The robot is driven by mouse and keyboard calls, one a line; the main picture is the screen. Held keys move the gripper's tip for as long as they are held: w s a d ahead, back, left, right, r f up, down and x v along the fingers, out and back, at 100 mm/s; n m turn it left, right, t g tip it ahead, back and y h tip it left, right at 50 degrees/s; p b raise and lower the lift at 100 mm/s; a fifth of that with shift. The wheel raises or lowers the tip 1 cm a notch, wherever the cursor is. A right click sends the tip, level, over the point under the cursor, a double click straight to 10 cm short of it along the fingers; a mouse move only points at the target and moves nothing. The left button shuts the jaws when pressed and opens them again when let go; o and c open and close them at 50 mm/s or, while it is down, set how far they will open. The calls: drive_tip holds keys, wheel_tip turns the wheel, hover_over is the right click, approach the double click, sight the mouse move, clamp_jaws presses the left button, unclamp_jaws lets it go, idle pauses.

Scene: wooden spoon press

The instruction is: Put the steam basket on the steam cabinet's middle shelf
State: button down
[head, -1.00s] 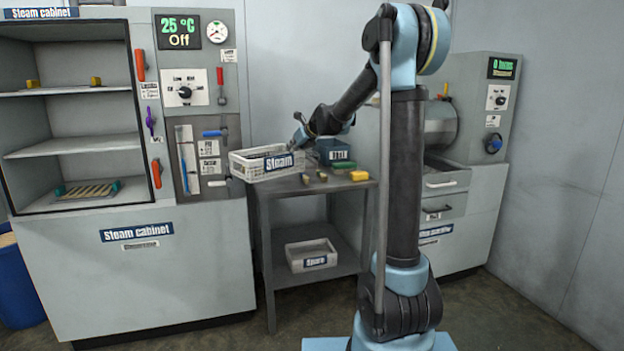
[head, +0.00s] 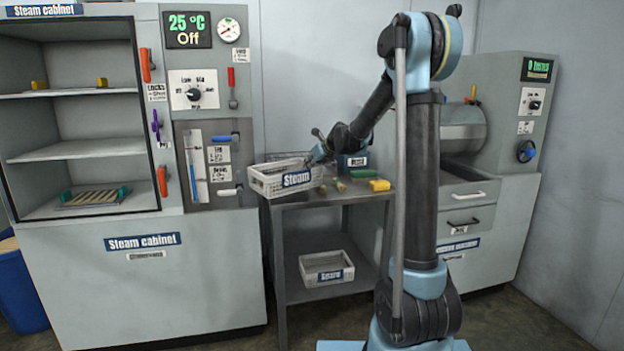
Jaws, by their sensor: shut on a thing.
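The steam basket (head: 266,184), a pale slatted basket with a dark "Steam" label, is at the left end of the metal table, its left end reaching past the table's edge. My gripper (head: 318,155) is at the basket's right rim and shut on it; the fingertips are small and partly hidden. I cannot tell whether the basket touches the tabletop. The steam cabinet (head: 150,258) stands open at the left. Its middle shelf (head: 75,150) is bare.
The upper shelf (head: 115,91) carries two yellow blocks. A slatted rack (head: 95,196) lies on the cabinet floor. A dark bin (head: 352,163), a yellow block (head: 380,185) and small items are on the table (head: 340,195). A spare basket (head: 326,268) sits on the lower shelf.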

drive_tip(key=shift+f, duration=2.25)
drive_tip(key=c, duration=1.8)
unclamp_jaws()
drive_tip(key=v, duration=1.2)
drive_tip(key=shift+s, duration=0.1)
